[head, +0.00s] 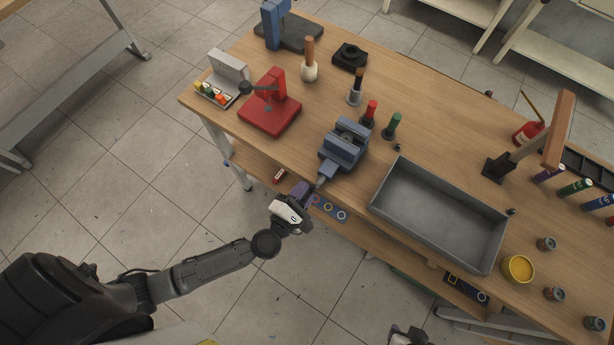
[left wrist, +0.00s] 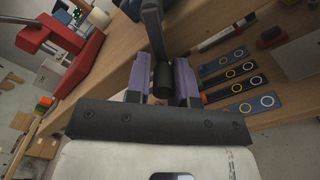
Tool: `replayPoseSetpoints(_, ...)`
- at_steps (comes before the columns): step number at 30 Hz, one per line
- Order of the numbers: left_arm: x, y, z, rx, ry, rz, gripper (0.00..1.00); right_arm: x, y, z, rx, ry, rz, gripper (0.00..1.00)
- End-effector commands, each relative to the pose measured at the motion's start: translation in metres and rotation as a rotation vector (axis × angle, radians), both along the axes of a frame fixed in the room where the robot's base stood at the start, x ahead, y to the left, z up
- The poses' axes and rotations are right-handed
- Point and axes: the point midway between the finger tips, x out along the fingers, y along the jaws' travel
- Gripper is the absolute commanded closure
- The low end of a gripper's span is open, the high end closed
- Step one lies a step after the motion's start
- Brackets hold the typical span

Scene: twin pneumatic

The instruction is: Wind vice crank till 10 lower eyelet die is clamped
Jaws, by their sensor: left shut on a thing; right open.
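The blue vice (head: 341,150) stands at the front edge of the wooden bench, its screw end pointing toward me. A small dark, greenish round piece (head: 347,132) sits between its jaws; I cannot read a number on it or tell whether it is clamped. My left gripper (head: 311,189) is at the vice's front end, just off the bench edge. In the left wrist view its purple fingers (left wrist: 163,82) are shut on the black crank handle (left wrist: 163,74). Part of my right gripper (head: 408,337) shows at the bottom edge, away from the bench.
A grey tray (head: 437,214) lies right of the vice. A red press (head: 270,103) stands to its left. Red-topped (head: 369,112) and green-topped (head: 392,125) tools stand close behind the vice. Ring-marked strips (head: 328,207) lie below the front edge near my left gripper.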

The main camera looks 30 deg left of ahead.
Motion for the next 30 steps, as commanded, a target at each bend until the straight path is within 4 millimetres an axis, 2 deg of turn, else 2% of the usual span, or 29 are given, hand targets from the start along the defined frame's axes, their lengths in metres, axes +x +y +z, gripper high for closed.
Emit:
replayPoseSetpoints(1, 0.0, 0.0, 0.009, 0.045, 0.0, -0.005, 1.0, 0.0, 0.0, 0.016, 0.0, 0.0, 0.001, 0.57)
replayPoseSetpoints(3, 0.0, 0.002, 0.011, 0.112, -0.004, -0.005, 1.0, 0.0, 0.0, 0.025, -0.001, 0.0, 0.001, 0.57)
replayPoseSetpoints(30, 0.0, 0.022, 0.039, 0.966, -0.038, -0.006, 1.0, 0.0, -0.001, 0.136, -0.004, 0.0, 0.002, 0.57)
